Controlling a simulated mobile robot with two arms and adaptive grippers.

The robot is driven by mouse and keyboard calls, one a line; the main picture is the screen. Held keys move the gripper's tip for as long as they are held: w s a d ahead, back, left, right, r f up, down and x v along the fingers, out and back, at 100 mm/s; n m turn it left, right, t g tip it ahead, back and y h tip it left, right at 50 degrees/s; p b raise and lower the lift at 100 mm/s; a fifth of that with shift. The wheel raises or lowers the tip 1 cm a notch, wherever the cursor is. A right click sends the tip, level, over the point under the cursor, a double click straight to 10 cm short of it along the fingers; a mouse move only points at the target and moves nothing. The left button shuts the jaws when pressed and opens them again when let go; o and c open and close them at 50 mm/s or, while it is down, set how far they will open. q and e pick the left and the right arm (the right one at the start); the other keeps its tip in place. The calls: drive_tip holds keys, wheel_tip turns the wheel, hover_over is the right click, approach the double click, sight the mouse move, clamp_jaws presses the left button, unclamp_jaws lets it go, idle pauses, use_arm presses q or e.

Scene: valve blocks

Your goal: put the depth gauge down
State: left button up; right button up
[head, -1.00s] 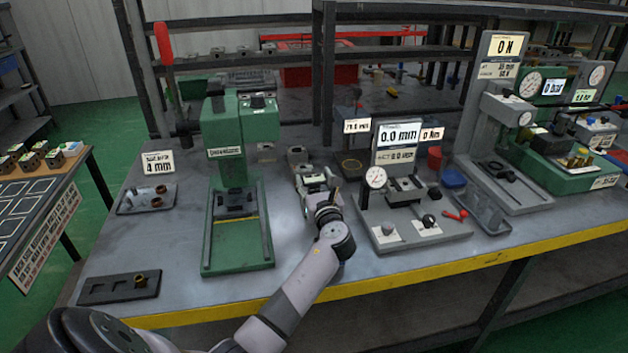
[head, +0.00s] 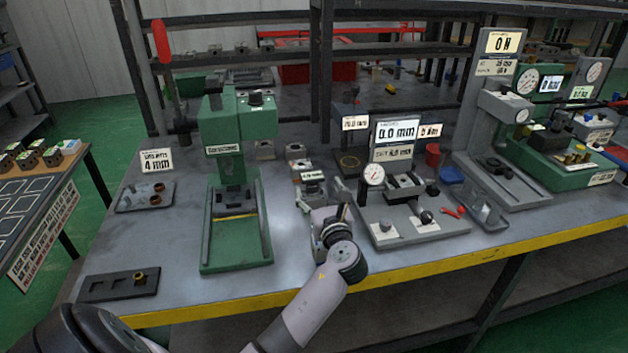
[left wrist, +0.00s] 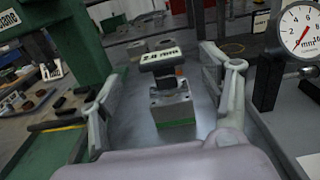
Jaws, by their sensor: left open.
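The depth gauge (left wrist: 162,62) is a dark T-shaped piece with a pale readout plate. In the left wrist view it stands upright on a grey metal block (left wrist: 172,104) with a green base. In the head view the gauge's plate (head: 312,175) shows just beyond my left gripper (head: 322,198). My left gripper (left wrist: 160,66) is open and empty. Its two fingers lie to either side of the block in the left wrist view, with clear gaps and no contact visible. My right gripper is not in view.
A green press (head: 235,180) stands left of the gauge. A grey fixture with a dial (head: 372,174) stands close on the right. Another block (head: 296,151) lies behind. A black tray (head: 110,287) is at the front left.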

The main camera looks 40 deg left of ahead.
use_arm(q)
drive_tip(key=shift+v, duration=2.35)
